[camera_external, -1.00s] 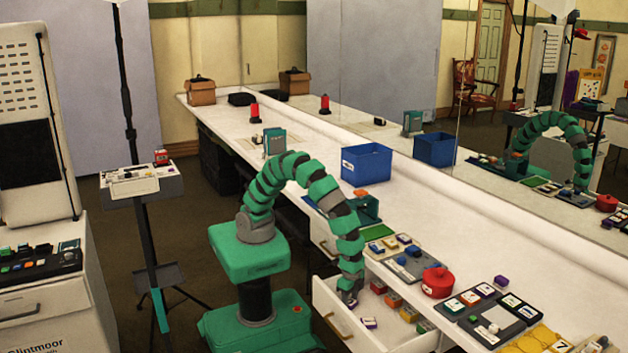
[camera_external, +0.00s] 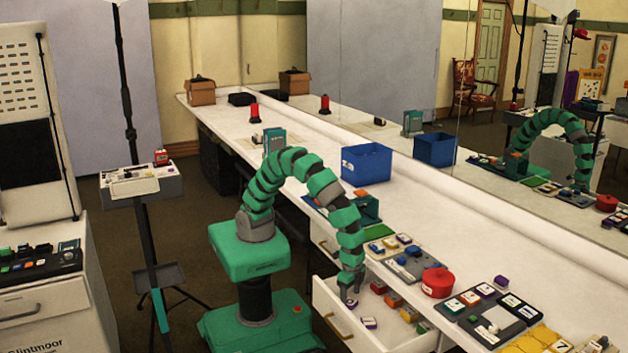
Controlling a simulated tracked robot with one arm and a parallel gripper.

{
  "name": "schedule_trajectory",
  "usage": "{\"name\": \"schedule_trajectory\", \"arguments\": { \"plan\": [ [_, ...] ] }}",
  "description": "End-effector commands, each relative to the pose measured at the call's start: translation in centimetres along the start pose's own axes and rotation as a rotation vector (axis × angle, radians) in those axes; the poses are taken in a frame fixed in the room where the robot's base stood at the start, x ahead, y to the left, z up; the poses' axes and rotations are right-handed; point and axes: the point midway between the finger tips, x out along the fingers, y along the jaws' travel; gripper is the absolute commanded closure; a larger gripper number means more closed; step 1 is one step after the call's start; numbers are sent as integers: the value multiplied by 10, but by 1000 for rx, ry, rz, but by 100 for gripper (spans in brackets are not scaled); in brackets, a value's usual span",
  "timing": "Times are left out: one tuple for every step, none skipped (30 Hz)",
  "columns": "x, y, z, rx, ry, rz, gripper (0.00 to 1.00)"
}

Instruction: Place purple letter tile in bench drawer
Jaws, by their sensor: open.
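The bench drawer (camera_external: 342,293) is pulled out at the front of the bench. A small tile (camera_external: 369,322) with a pale face and purple sides lies inside it near the front left. My gripper (camera_external: 350,297) is open and empty, pointing down above the left part of the drawer, a little above and left of this tile. Several other blocks, among them an orange one (camera_external: 393,300), lie in the back of the drawer. A purple-edged tile (camera_external: 487,289) sits in a dark tray on the bench top. The letters are too small to read.
A red pot (camera_external: 437,282) stands on the bench behind the drawer. A blue bin (camera_external: 366,163) stands farther back, near the mirror wall. Tile trays and a yellow mat (camera_external: 536,338) fill the right bench end. The drawer's front left floor is mostly clear.

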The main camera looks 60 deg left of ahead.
Motion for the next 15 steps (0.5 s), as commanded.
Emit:
{"name": "schedule_trajectory", "arguments": {
  "plan": [
    [-12, 0, -1, 0, 5, 0, 36],
    [-17, 0, -2, 0, 6, 0, 36],
    [-25, 0, -2, 0, 6, 0, 36],
    [-31, 0, -1, 0, 5, 0, 36],
    [-37, 0, -1, 0, 4, 0, 36],
    [-45, 0, 0, 0, 2, 0, 36],
    [-51, 0, 0, 0, 2, 0, 36],
    [-57, 0, -1, 0, 3, -1, 36],
    [-65, 0, -1, 0, 4, -1, 36],
    [-71, 0, -1, 0, 4, -1, 36],
    [-76, 0, 0, 0, 4, -1, 36],
    [-82, 0, 0, 0, 2, -1, 36],
    [-85, 0, 0, 0, 1, -1, 36],
    [-88, 0, 0, 0, 1, -1, 36],
    [-92, 0, 0, 0, 1, -1, 36]
  ]
}}
